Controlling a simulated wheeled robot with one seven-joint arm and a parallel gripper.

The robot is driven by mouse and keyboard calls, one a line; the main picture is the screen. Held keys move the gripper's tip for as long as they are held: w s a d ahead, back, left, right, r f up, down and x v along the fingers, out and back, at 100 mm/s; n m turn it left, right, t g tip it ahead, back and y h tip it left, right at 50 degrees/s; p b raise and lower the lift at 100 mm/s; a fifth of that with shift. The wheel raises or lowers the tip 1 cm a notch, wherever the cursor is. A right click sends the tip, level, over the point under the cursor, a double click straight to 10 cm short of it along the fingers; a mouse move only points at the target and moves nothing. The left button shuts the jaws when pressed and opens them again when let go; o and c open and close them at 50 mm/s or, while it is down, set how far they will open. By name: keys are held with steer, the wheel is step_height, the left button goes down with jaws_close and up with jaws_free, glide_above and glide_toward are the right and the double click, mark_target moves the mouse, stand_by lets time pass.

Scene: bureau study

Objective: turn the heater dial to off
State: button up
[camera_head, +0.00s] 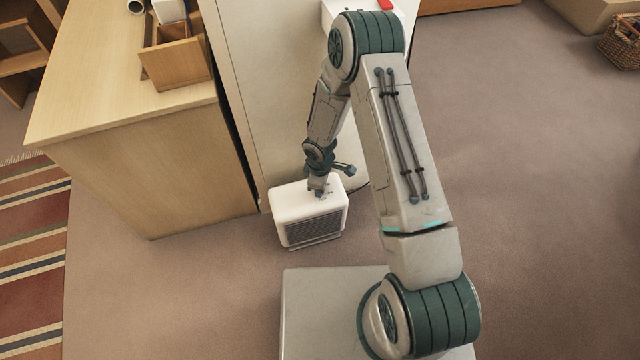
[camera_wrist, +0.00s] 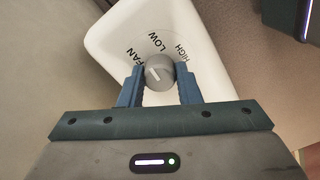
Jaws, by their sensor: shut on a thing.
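The heater (camera_head: 312,222) is a small white box with a dark grille, upright on the floor. Its white top (camera_wrist: 195,45) fills the middle of the wrist view, with FAN, LOW and HIGH printed in an arc. The grey round dial (camera_wrist: 158,72) has a white pointer line that slants up and left, roughly toward FAN. No OFF label shows; part of the top is hidden by my gripper. My gripper (camera_wrist: 158,84) is shut on the dial, one blue finger on each side. In the head view my gripper (camera_head: 318,188) reaches down onto the heater top.
A wooden desk (camera_head: 150,180) with a wooden organiser (camera_head: 175,62) stands to the left. A pale panel (camera_head: 270,100) rises just behind the heater. A striped rug (camera_head: 30,260) lies at far left. Open carpet (camera_head: 540,180) spreads to the right.

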steer(key=shift+n, duration=0.4)
steer(key=o, duration=1)
steer(key=shift+c, duration=0.2)
step_height(320, 180, up, 14)
steer(key=p, duration=0.5)
steer(key=shift+s+f, duration=0.1)
